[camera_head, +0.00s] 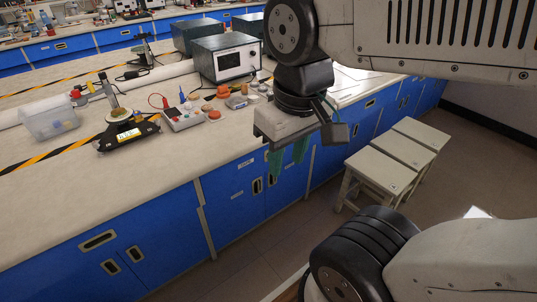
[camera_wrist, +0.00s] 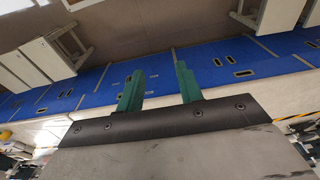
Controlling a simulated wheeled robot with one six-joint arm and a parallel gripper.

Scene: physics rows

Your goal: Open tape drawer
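Blue drawer and cabinet fronts (camera_head: 225,180) run under the pale workbench, and all that show look closed. Small white labels (camera_head: 245,163) sit on the front left of my gripper, too small to read, so I cannot tell which is the tape drawer. A wide drawer with a dark slot handle (camera_head: 97,241) is at the lower left. My gripper (camera_head: 288,160) hangs in front of the bench edge, its green fingers apart and empty. In the wrist view the fingers (camera_wrist: 159,76) are spread, with the upside-down blue fronts (camera_wrist: 215,72) beyond them.
The bench top (camera_head: 60,195) holds a power supply box (camera_head: 226,58), a clear bin (camera_head: 49,120), a black device (camera_head: 128,137) and small parts. Several pale stools (camera_head: 375,170) stand on the floor to the right. Floor in front of the left cabinets is clear.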

